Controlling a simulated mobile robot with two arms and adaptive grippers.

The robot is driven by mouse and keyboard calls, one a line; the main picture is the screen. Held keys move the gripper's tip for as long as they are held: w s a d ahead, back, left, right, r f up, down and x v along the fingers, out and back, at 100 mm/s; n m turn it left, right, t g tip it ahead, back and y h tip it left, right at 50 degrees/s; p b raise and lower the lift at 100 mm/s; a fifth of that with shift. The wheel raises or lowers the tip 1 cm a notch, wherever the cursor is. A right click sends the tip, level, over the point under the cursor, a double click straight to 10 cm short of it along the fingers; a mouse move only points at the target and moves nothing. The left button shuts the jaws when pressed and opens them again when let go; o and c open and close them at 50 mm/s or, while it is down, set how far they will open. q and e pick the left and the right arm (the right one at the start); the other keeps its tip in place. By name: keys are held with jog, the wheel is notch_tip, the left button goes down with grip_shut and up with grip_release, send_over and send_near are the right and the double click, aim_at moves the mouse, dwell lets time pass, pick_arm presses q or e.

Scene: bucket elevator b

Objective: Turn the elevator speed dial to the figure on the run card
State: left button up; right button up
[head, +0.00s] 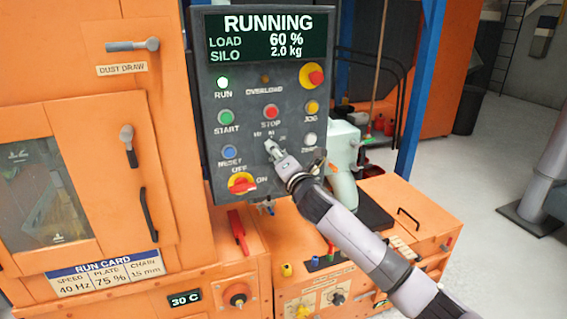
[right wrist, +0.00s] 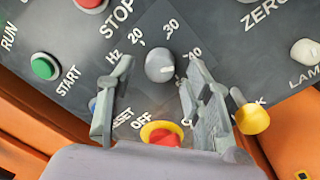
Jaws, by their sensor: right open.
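The run card (head: 103,274) on the orange cabinet at lower left appears to read SPEED 40 Hz, PLATE 75 %, CHAIN 15 mm. The grey round speed dial (right wrist: 159,66) shows in the right wrist view, with Hz, 20, 30 and what looks like 40 around it. A small pale mark is on its lower right; I cannot tell the exact setting. My right gripper (right wrist: 158,72) is open, with one finger on each side of the dial; contact is not clear. In the head view, my right gripper (head: 274,148) covers the dial. My left gripper is not in view.
The control panel (head: 235,110) has a screen (head: 268,36) reading RUNNING, LOAD 60 %, SILO 2.0 kg. A red STOP button (head: 271,112) sits above the dial. The red-and-yellow OFF/ON switch (head: 243,184) lies below left, and a blue RESET button (head: 229,152) is left.

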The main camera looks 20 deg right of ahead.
jog(key=s, duration=1.1)
jog(key=shift+s+d+f, duration=0.3)
jog(key=shift+s+d, duration=0.05)
jog(key=shift+d, duration=0.05)
jog(key=d+f+m+g+h, duration=0.15)
jog(key=f+m, duration=0.25)
jog(key=f, duration=0.9)
jog(key=d+f+m+g, duration=0.3)
jog(key=f, duration=1)
jog(key=s+d+f+m+g, duration=0.1)
jog(key=s+f+m+g, duration=0.15)
jog(key=s+f, duration=0.6)
jog(key=s+d+f+m+g, duration=0.1)
jog(key=s+f+m+g, duration=0.15)
jog(key=f, duration=1.15)
jog(key=s+a+f+m+g, duration=0.2)
jog(key=s+f+m+g, duration=0.3)
jog(key=s+f, duration=1.35)
jog(key=s+a+f+m+g, duration=0.1)
jog(key=s+f+m, duration=0.1)
jog(key=s, duration=0.7)
jog(key=s+a+f+m+g, duration=0.1)
jog(key=s+a+f+m, duration=0.1)
jog(key=s, duration=0.7)
jog(key=s+a+f+m+g, duration=0.1)
jog(key=s+f+m, duration=0.1)
jog(key=s, duration=0.7)
jog(key=shift+s+a+f, duration=0.25)
jog(key=shift+s+f, duration=0.05)
jog(key=shift+s, duration=0.05)
